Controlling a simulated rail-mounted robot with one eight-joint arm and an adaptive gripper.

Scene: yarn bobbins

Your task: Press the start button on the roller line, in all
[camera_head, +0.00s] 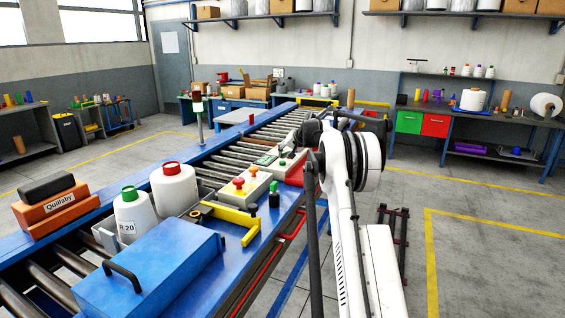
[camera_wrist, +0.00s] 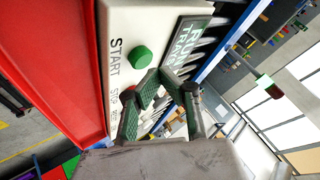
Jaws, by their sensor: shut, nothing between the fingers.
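The green start button (camera_wrist: 141,57) sticks up from a pale control panel (camera_wrist: 118,20) beside the printed word START, in the wrist view. My gripper (camera_wrist: 157,77) is shut and empty, with its fingertips just below the button in the picture. I cannot tell whether they touch it. In the head view, my arm covers part of the panel on the roller line (camera_head: 215,165).
A red surface (camera_wrist: 60,60) stands left of the panel in the wrist view. Floor at right is mostly clear.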

